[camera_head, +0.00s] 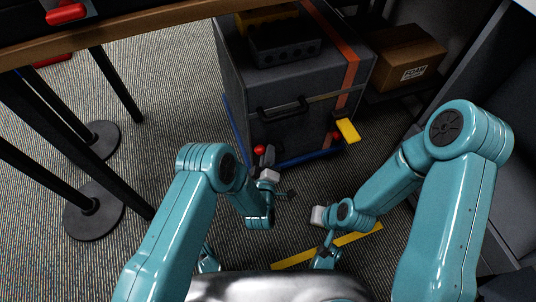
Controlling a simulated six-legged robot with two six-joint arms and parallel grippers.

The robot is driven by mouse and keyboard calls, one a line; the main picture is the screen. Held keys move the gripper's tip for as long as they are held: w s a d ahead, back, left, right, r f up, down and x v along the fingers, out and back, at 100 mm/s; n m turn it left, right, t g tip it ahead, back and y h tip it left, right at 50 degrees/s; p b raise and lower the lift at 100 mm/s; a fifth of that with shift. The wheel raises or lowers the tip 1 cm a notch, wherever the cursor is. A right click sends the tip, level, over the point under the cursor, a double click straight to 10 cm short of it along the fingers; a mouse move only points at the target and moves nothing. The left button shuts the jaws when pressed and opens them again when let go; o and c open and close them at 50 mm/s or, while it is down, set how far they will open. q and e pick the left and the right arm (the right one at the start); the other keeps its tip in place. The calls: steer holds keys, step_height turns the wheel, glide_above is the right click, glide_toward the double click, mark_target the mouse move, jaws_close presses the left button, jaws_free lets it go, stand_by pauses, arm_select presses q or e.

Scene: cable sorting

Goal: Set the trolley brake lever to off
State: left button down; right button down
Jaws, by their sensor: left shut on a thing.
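The trolley (225,115) has a blue base and carries a large grey case with an orange stripe. A lever with a red knob (259,149), seemingly the brake lever, is low at the trolley's near left. My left gripper (266,157) is shut on this lever, just right of the knob. The fingers hide most of the lever, and I cannot read its setting. My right gripper (320,242) is low in front of the trolley, apart from it; I cannot tell whether its jaws are open.
A yellow block (347,130) sticks out at the trolley's near right, beside a second small red part. A cardboard box (407,57) stands on a dark shelf at the back right. Table legs with round feet (95,210) stand at left. A yellow floor strip (293,259) lies in front.

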arm_select(q)
steer(key=shift+w+a+r+y, duration=0.3)
steer(key=shift+a, duration=0.1)
steer(key=c, duration=1)
jaws_free()
steer(key=shift+s+f, duration=0.1)
steer(key=shift+s+d+f, duration=0.15)
steer(key=shift+d, duration=0.05)
